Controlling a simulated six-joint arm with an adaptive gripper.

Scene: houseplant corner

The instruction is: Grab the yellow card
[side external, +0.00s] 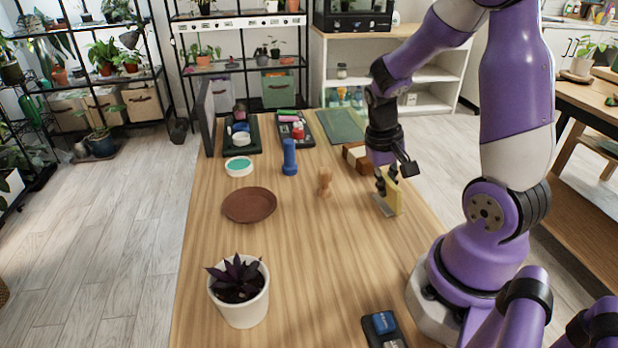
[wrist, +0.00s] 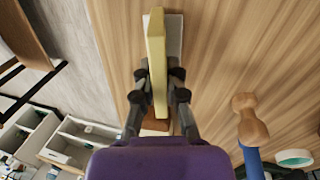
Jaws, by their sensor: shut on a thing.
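The yellow card (side external: 395,196) stands upright at the right side of the wooden table, on or just above a flat grey piece (side external: 383,205). In the wrist view the yellow card (wrist: 157,60) runs between the two dark fingers of my gripper (wrist: 158,90), with the grey piece (wrist: 174,38) behind it. My gripper (side external: 387,184) points down and is shut on the card. Whether the card touches the grey piece is hard to tell.
A wooden peg-like figure (side external: 325,182) and a blue cylinder (side external: 289,157) stand to the left. A brown box (side external: 355,157) lies behind my gripper. A brown saucer (side external: 249,205) and potted purple plant (side external: 240,290) are further left. The table's middle front is clear.

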